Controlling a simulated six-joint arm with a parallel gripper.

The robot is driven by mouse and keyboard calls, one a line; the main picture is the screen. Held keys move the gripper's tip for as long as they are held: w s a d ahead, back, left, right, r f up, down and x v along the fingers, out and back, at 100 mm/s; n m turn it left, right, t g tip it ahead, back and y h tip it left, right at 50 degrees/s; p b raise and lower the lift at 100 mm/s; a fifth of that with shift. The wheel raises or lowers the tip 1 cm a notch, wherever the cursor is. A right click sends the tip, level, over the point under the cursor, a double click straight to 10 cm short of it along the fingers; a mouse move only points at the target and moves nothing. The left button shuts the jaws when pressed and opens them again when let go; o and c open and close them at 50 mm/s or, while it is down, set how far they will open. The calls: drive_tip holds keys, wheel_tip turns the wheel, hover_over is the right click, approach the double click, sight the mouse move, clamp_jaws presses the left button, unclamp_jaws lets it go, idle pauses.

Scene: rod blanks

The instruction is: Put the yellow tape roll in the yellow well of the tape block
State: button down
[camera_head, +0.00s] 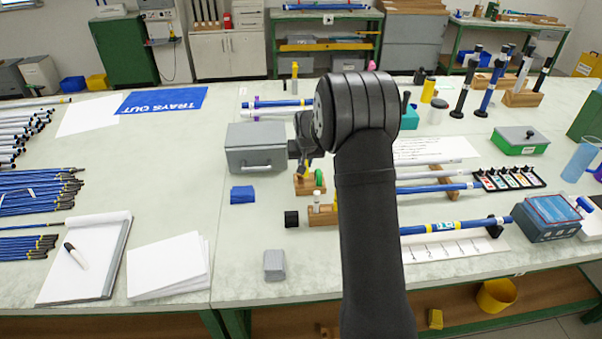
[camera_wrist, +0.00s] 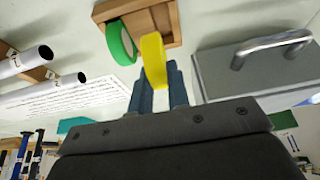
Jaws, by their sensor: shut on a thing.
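In the wrist view my gripper (camera_wrist: 160,84) is shut on the yellow tape roll (camera_wrist: 153,58), which stands on edge at the fingertips. The wooden tape block (camera_wrist: 172,32) lies just beyond it. The green tape roll (camera_wrist: 121,42) stands at the block, left of the yellow roll. In the head view the tape block (camera_head: 308,189) and green roll (camera_head: 319,178) show under my gripper (camera_head: 304,164), partly hidden by my arm. I cannot tell whether the yellow roll touches the block, and its well is not clearly visible.
A grey metal box (camera_head: 256,150) with a handle stands close left of the block, and its handle (camera_wrist: 270,46) looms at right in the wrist view. A blue cloth (camera_head: 242,194), a black cube (camera_head: 291,218) and a grey block (camera_head: 274,264) lie nearby. The front middle of the table is mostly clear.

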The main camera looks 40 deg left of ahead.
drive_tip(key=shift+s+a+f, duration=0.1)
drive_tip(key=shift+a+f, duration=0.1)
drive_tip(key=shift+f, duration=0.6)
drive_tip(key=shift+a+f, duration=0.25)
drive_tip(key=shift+f, duration=0.55)
drive_tip(key=shift+s+a+f, duration=0.1)
drive_tip(key=shift+a+f, duration=0.1)
drive_tip(key=shift+f, duration=0.6)
drive_tip(key=shift+f, duration=0.15)
drive_tip(key=c, duration=1.4)
unclamp_jaws()
drive_tip(key=shift+o, duration=0.2)
drive_tip(key=v, duration=1.2)
